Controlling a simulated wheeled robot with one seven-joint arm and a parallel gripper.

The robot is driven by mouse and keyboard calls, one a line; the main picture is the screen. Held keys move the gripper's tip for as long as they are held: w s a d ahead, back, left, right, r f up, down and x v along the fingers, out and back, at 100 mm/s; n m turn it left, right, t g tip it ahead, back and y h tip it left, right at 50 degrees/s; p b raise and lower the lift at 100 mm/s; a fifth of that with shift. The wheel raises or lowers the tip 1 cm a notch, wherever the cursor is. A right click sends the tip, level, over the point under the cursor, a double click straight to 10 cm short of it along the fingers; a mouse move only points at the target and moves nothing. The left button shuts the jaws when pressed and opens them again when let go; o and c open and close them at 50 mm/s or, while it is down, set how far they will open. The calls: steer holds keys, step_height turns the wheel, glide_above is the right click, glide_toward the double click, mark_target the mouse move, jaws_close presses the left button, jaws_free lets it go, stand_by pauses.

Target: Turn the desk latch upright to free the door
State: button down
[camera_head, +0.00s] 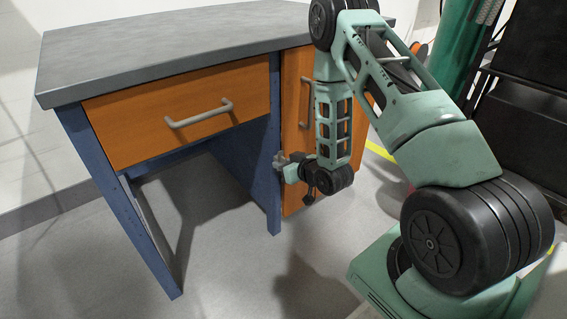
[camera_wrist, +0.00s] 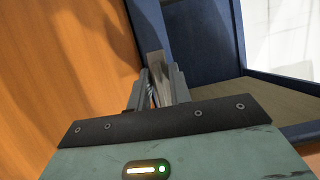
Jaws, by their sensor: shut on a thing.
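The desk's orange door (camera_head: 291,75) is on the right of the desk and looks closed, with a grey upright handle (camera_head: 304,102). It fills the left side of the wrist view (camera_wrist: 60,60). The latch (camera_wrist: 155,63) is a small light-grey piece where the orange door meets the blue frame (camera_wrist: 205,45). My gripper (camera_wrist: 161,82) is shut on the latch, with its two grey fingers on either side. In the head view my gripper (camera_head: 282,161) is at the blue post by the door's lower left edge; the latch's tilt cannot be told there.
The desk has a grey top (camera_head: 180,40) and an orange drawer (camera_head: 180,110) with a bar handle, which looks shut. The space below the drawer is open. Dark equipment (camera_head: 520,110) stands at the right. Grey floor (camera_head: 230,275) in front is clear.

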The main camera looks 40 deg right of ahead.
steer(key=shift+n+h, duration=0.3)
stand_by(0.4)
steer(key=c, duration=1.6)
jaws_free()
steer(key=shift+o, duration=0.2)
steer(key=shift+d, duration=0.15)
